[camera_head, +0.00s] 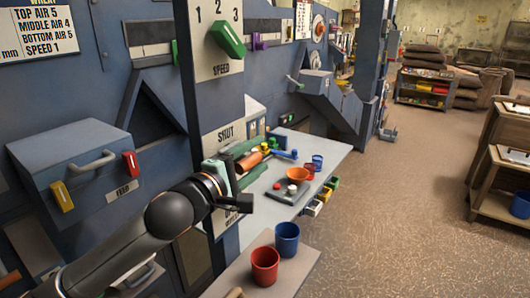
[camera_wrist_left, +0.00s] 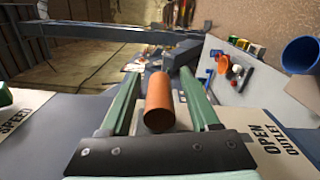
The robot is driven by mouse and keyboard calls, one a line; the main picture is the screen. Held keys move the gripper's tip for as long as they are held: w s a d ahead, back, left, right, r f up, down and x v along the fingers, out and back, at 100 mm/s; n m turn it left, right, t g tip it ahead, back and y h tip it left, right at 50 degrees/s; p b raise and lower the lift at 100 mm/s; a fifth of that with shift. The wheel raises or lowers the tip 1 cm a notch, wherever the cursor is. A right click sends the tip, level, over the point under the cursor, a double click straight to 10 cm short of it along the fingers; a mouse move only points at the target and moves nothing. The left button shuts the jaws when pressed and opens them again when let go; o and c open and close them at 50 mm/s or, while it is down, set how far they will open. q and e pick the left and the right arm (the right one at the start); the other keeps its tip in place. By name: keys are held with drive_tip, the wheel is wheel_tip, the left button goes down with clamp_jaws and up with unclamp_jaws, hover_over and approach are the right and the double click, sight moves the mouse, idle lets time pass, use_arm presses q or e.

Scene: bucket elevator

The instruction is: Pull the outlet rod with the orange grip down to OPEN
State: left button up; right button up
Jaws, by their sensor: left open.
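The orange grip (camera_head: 249,161) of the outlet rod is a short cylinder just below the SHUT label (camera_head: 225,134) on the blue machine. In the left wrist view the orange grip (camera_wrist_left: 159,102) lies between the two green fingers of my left gripper (camera_wrist_left: 159,78), with gaps on both sides. My left gripper (camera_head: 262,157) is open around the grip in the head view too. The OPEN OUTLET label (camera_wrist_left: 265,143) shows at the right of the wrist view. The rod itself is mostly hidden by my gripper. My right gripper is not in view.
A grey table (camera_head: 327,150) with an orange bowl (camera_head: 297,174) and small items stands just beyond my gripper. A red cup (camera_head: 265,265) and a blue cup (camera_head: 287,238) stand nearer. A feed box (camera_head: 68,150) juts out at left. The floor (camera_head: 415,200) at right is clear.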

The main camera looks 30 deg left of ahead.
use_arm(q)
drive_tip(key=shift+w, duration=0.15)
drive_tip(key=shift+c, duration=0.2)
clamp_jaws()
idle(0.3)
drive_tip(key=shift+r, duration=0.1)
idle(0.8)
